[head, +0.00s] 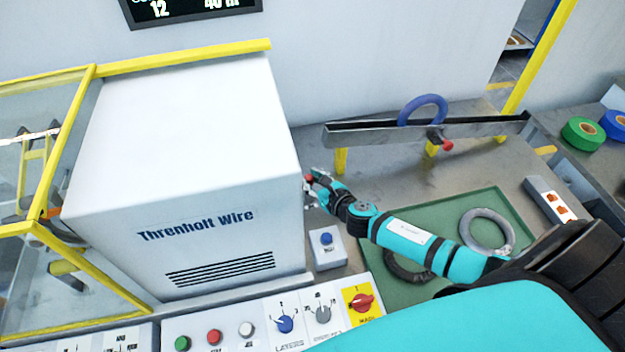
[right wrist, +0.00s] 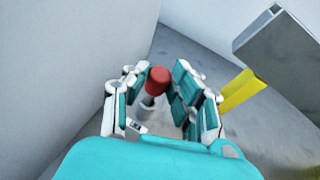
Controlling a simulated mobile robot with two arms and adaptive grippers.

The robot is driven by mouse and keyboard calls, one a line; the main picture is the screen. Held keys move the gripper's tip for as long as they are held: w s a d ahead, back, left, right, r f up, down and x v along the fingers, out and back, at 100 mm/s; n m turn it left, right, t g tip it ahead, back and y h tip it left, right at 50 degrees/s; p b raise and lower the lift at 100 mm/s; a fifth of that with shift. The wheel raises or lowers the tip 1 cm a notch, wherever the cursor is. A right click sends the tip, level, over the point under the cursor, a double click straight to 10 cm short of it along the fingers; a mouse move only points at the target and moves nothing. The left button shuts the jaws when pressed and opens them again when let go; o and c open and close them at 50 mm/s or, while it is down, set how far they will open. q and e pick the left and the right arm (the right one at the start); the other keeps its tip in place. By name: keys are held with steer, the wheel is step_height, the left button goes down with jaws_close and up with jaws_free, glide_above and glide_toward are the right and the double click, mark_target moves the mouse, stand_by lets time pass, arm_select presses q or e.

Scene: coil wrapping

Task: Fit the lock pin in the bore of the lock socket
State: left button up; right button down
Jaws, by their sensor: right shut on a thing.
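My right gripper (head: 312,186) is beside the right wall of the white machine cabinet (head: 190,170). In the right wrist view its fingers (right wrist: 160,92) are closed around a red-capped part, which looks like the lock pin (right wrist: 157,80). A grey cylindrical piece shows below the red cap, between the fingers; I cannot tell whether it is the pin's shank or the lock socket. The fingers and cabinet hide the rest, so the bore and its fit with the pin cannot be seen. My left gripper is not in view.
A metal rail (head: 400,132) with a blue coil (head: 423,108) and red knob (head: 447,145) stands behind. A green tray (head: 440,205) with a grey coil (head: 487,231) is at the right. A blue-button box (head: 327,248) and control panel (head: 250,325) are in front.

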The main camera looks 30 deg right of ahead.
steer(key=shift+f+b, duration=1.3)
steer(key=shift+f, duration=0.25)
steer(key=c, duration=1)
jaws_free()
steer(key=v, duration=1.2)
steer(key=shift+r, duration=0.1)
